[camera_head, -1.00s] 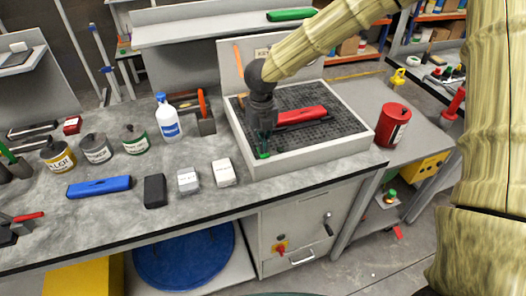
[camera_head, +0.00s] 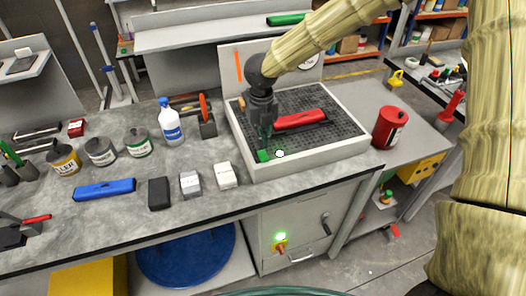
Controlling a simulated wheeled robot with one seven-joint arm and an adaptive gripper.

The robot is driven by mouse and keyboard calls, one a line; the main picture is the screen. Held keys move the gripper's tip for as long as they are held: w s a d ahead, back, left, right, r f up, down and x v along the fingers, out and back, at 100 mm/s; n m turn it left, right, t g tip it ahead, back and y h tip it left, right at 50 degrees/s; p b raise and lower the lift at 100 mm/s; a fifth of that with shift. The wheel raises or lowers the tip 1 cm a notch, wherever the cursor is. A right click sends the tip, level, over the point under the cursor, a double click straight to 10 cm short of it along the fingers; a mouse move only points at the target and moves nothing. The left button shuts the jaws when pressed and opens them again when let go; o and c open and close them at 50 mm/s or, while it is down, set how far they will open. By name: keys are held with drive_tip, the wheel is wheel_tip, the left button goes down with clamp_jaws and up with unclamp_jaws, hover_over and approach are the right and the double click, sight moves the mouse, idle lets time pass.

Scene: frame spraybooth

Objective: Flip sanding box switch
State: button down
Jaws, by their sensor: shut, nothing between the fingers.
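The sanding box (camera_head: 315,155) is a pale grey box with a black perforated grid top, set on the workbench. A small green part (camera_head: 263,155), which looks like its switch, sits at the front left of the grid. A round white light with a green edge (camera_head: 280,153) glows just right of it. My gripper (camera_head: 266,138) points down with its fingers shut and empty, just above and behind the green part. I cannot tell whether the tips touch it. A red sanding block (camera_head: 302,119) lies on the grid right of my gripper.
A cabinet (camera_head: 303,222) below has a red and yellow switch (camera_head: 280,247) and a lit green lamp (camera_head: 280,236). A red can (camera_head: 390,128) stands right of the box. A white bottle (camera_head: 170,122), tins and small blocks stand left.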

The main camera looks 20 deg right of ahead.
sight(262, 152)
drive_tip(key=shift+r+p, duration=1.3)
drive_tip(key=shift+r, duration=0.25)
